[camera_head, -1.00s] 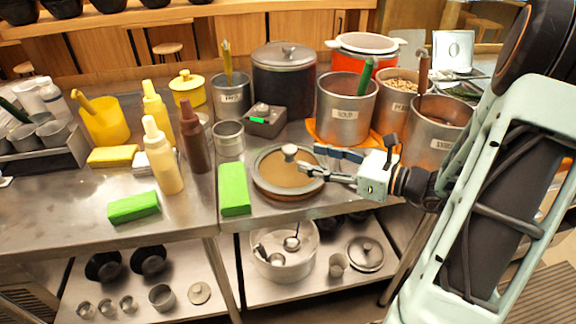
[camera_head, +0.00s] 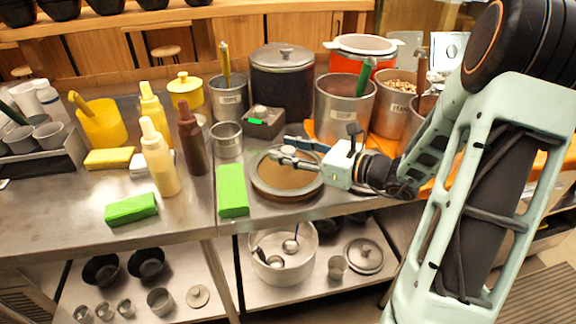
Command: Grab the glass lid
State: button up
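The glass lid (camera_head: 285,178) is round with a metal rim and brownish see-through glass. It lies flat at the front of the counter, right of a green block. My gripper (camera_head: 279,148) reaches over the lid from the right, low over its far half. Its two fingers are spread apart, one nearer and one farther from the camera, at the place of the lid's knob. The knob is mostly hidden by the fingers, so I cannot tell whether they touch it.
Green blocks (camera_head: 232,190) and sauce bottles (camera_head: 159,160) stand left of the lid. A grey box (camera_head: 263,122), a metal cup (camera_head: 227,139) and the soup pot (camera_head: 344,105) stand behind it. The counter's front edge is close before the lid.

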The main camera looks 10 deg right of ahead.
grip_shut()
